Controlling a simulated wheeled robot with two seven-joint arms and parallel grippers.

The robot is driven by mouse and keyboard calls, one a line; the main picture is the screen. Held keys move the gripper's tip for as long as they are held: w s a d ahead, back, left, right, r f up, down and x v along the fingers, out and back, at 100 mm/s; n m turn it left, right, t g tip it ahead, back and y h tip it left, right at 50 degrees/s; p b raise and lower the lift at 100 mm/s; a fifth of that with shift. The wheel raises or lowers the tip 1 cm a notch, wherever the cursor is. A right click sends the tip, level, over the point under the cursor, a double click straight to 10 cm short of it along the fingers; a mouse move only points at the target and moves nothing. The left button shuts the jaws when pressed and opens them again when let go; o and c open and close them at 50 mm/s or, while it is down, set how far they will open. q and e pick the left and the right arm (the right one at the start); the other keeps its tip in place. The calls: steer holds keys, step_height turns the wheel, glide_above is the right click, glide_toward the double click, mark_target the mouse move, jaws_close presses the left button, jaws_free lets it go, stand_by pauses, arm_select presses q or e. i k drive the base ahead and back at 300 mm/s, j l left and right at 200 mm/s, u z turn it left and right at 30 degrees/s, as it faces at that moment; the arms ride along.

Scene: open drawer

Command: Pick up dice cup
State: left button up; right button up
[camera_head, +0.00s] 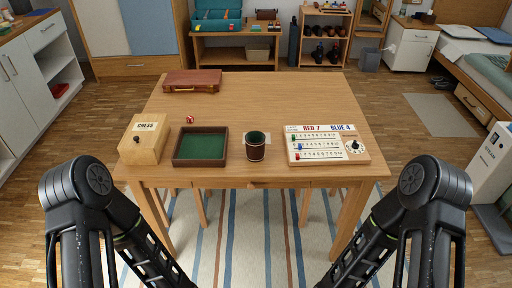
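The dice cup (256,152) is brown with a green inside. It stands upright near the front edge of the wooden table (280,97), a little right of a tray. A pale patch shows on the table behind it. My two black arms show at the lower left and lower right, with forearms running down out of the picture. Neither gripper is in view, and nothing is seen touching the cup.
Left of the cup are a green-lined tray (177,159) and a chess box (145,138). To its right lies a scoreboard (326,158). A red die or ball (190,120) and a brown case (192,81) lie farther back. The table's middle and right rear are clear.

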mark_target(255, 140)
steer(key=u, duration=0.4)
steer(key=l+u, duration=0.45)
steer(key=l, duration=0.4)
steer(key=l+u, duration=0.4)
steer(key=l, duration=0.45)
steer(key=k+l, duration=0.1)
steer(key=l, duration=1.1)
steer(key=k+l+u, duration=0.1)
steer(key=l, duration=0.45)
steer(key=k+l, duration=0.15)
steer(key=l, duration=0.45)
